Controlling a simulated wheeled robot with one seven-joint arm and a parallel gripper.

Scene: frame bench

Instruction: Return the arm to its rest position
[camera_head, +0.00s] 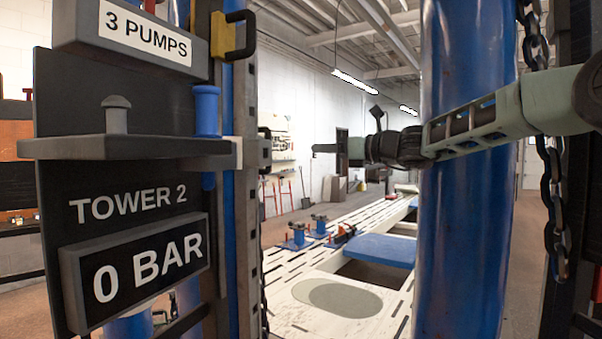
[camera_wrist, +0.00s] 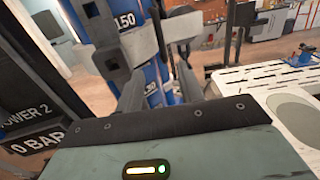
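My arm (camera_head: 480,122) reaches in from the right in the head view, passing in front of a thick blue post. My gripper (camera_head: 325,148) is at its left end, held in the air to the right of the Tower 2 panel (camera_head: 120,225). In the wrist view my gripper (camera_wrist: 148,55) shows two grey fingers apart, with a blue cylinder (camera_wrist: 128,22) seen behind them. I see nothing held between the fingers.
The Tower 2 panel carries a "0 BAR" plate (camera_head: 135,270), and a grey shelf (camera_head: 110,147) sticks out above it. A blue post (camera_head: 465,230) and a hanging chain (camera_head: 553,205) stand at right. A pale slotted bench (camera_head: 300,285) lies beyond, below the gripper.

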